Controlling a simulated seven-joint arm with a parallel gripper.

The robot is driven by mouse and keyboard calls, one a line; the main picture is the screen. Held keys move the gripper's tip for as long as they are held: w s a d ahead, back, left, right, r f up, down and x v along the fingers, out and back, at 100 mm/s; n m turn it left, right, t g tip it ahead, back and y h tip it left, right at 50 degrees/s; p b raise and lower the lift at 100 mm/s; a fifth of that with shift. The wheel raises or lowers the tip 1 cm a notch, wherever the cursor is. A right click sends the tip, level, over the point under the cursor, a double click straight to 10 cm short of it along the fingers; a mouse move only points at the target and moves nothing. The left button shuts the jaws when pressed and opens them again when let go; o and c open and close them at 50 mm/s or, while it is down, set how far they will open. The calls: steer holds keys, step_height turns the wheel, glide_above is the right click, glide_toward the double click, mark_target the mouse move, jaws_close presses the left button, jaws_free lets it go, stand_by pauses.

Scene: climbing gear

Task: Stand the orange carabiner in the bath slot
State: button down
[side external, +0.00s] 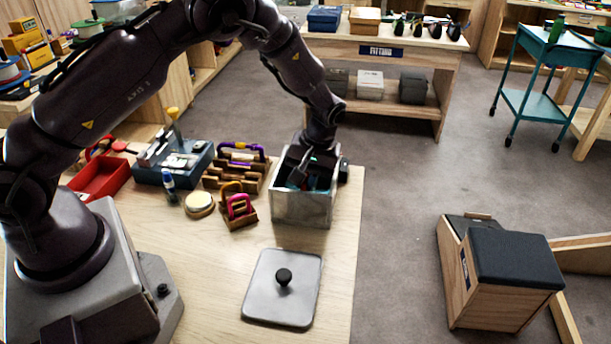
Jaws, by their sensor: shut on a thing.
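The bath is an open grey metal box (303,213) near the table's right edge, with dark and teal parts inside it. My gripper (298,180) points down into its opening, with the fingertips at or below the rim. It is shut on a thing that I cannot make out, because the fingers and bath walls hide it. The bath slot is also hidden. I cannot tell whether another orange one is in my gripper.
A grey lid (262,300) with a black knob lies in front of the bath.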

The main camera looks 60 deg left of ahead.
steer(key=shift+f, duration=0.3)
steer(key=c, duration=1.1)
jaws_free()
steer(key=v, duration=1.2)
steer(key=s+r+m+t, duration=0.2)
steer(key=s+r, duration=0.3)
steer(key=s, duration=0.3)
steer(key=s+d+r+m+t+h, duration=0.1)
steer(key=s+r+m+t, duration=0.2)
steer(key=s+r, duration=0.3)
steer(key=s+r+m+t+h, duration=0.1)
steer(key=s+r+m, duration=0.3)
steer(key=s, duration=0.7)
step_height(320, 180, up, 2)
steer(key=shift+d+r+t, duration=0.15)
steer(key=shift+r+t, duration=0.05)
steer(key=shift+t, duration=0.6)
